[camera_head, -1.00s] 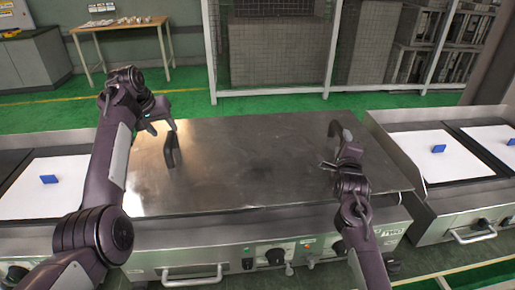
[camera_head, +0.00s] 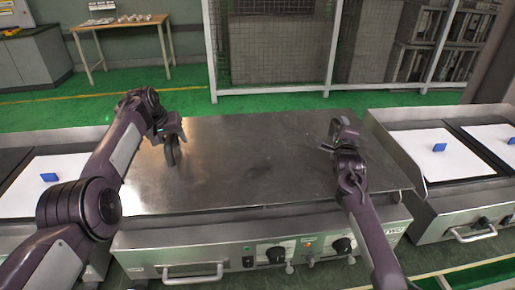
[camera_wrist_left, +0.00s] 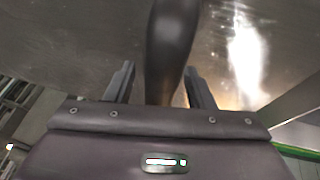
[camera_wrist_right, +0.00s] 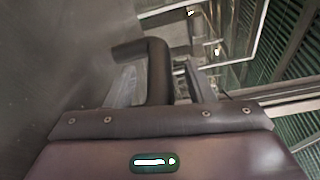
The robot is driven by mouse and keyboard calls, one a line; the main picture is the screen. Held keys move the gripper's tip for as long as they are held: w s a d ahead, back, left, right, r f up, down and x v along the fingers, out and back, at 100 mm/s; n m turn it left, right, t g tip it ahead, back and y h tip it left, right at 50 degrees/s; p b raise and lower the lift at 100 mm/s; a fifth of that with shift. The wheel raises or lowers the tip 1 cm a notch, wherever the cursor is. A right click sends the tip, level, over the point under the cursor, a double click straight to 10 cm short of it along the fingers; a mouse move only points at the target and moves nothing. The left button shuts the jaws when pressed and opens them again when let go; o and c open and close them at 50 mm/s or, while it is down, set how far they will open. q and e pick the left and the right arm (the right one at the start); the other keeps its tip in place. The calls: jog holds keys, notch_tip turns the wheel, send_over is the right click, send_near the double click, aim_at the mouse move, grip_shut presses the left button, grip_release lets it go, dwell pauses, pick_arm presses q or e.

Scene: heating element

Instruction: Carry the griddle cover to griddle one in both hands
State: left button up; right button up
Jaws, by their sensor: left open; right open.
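The griddle cover (camera_head: 250,160) is a wide, flat metal sheet lying on the middle griddle, with a dark handle near each end. My left gripper (camera_head: 168,132) is open at the left handle (camera_head: 170,152). In the left wrist view the handle (camera_wrist_left: 170,45) stands between the two open fingers (camera_wrist_left: 160,70). My right gripper (camera_head: 338,143) is open at the right handle (camera_head: 333,128). In the right wrist view the bent handle (camera_wrist_right: 156,65) lies between the open fingers (camera_wrist_right: 163,82). Contact cannot be told. Which griddle is griddle one cannot be told.
A griddle with a white top (camera_head: 25,198) and a blue block (camera_head: 49,177) stands at the left. Another with a white top (camera_head: 425,167) and a blue block (camera_head: 439,147) stands at the right. A mesh fence (camera_head: 270,92) and green floor lie behind.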

pick_arm(q)
jog(key=shift+f, duration=0.1)
pick_arm(e)
jog(key=shift+w, duration=0.1)
pick_arm(q)
grip_shut()
pick_arm(e)
grip_shut()
dwell(1.1)
pick_arm(q)
jog(key=shift+w+r, duration=0.15)
jog(key=shift+r, duration=0.15)
pick_arm(e)
jog(key=shift+w+r, duration=0.1)
jog(key=shift+r, duration=0.2)
